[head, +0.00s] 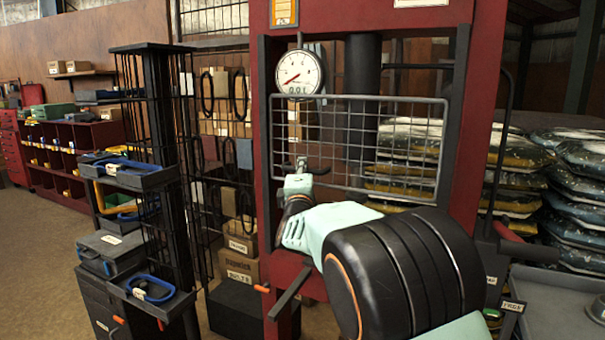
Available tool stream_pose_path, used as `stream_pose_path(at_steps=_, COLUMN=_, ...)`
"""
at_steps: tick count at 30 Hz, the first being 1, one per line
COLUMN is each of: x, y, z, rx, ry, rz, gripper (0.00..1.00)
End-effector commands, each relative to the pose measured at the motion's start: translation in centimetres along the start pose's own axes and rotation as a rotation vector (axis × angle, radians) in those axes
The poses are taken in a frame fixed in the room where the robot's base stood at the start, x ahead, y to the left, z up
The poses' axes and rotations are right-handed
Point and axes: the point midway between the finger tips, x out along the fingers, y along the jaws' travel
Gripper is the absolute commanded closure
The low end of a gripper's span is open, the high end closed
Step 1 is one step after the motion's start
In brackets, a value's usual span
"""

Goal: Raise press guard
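The press guard (385,130) is a grey wire-mesh panel with a thicker rim. It stands across the opening of the dark red press frame (478,110), below the header. My gripper (301,162) is in front of the guard's lower left part, at the end of my pale green and black arm. It is small here and partly hidden by my wrist, so I cannot tell whether its fingers are open, shut or touching the mesh. The guard's lower right edge is close behind my arm. A round white gauge (300,73) overlaps the guard's upper left corner.
A black wire rack (160,110) with trays stands left of the press. Cardboard boxes (240,265) are stacked beside the press's left post. Piled bags (575,165) and a grey tray (560,300) are at right. Open floor (40,240) lies at far left.

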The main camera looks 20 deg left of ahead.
Motion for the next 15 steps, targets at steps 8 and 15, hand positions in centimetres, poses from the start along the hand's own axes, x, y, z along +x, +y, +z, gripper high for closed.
stream_pose_path(at_steps=8, x=-2.6, y=0.0, z=-0.1, rx=-0.001, ry=0.001, rz=-0.001, gripper=0.82)
stream_pose_path(at_steps=15, x=-6.8, y=0.1, z=-0.1, rx=0.001, ry=0.002, rz=0.0, gripper=0.82)
